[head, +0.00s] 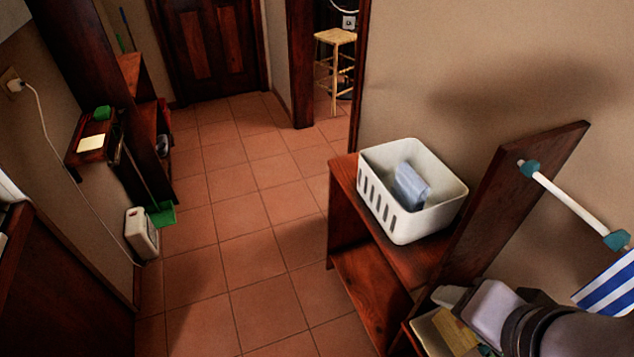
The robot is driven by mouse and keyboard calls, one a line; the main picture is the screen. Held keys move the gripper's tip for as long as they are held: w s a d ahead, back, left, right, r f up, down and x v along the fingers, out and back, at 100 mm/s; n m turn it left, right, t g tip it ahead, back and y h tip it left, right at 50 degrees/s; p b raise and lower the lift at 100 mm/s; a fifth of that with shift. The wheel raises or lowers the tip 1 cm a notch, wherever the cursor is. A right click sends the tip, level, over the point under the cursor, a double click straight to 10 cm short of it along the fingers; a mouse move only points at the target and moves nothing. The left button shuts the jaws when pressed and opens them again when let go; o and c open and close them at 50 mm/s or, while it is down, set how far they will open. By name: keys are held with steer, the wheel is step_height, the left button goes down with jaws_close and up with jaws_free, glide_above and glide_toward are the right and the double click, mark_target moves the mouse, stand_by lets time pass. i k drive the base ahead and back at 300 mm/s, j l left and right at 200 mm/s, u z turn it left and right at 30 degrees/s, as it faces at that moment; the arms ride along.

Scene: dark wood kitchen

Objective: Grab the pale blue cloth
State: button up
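The pale blue cloth (411,187) lies in a white plastic basket (405,229) with slotted sides, in the head view right of centre. The cloth looks folded or bunched and leans up inside the basket, below its rim. Its lower part is hidden by the basket's front wall. The basket stands on top of a low dark wood shelf unit (345,180). My gripper's fingers do not show in this view. Grey rounded parts at the bottom right corner look like my arm, well apart from the cloth.
An upright wood panel (515,185) rises right of the basket, with a white rail (570,203) and a striped blue and white cloth (610,288) beside it. A stool (336,60) stands beyond the doorway.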

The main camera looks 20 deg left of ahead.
mark_target(408, 188)
steer(key=u, duration=0.35)
steer(key=i+j+z, duration=0.25)
steer(key=z, duration=0.15)
steer(key=i+j+z, duration=0.25)
steer(key=z, duration=0.15)
steer(key=i+j+z, duration=0.15)
steer(key=j+z, duration=0.25)
steer(key=i+j+z, duration=0.1)
steer(key=j+z, duration=1.1)
steer(key=i+j, duration=0.05)
steer(key=j, duration=0.05)
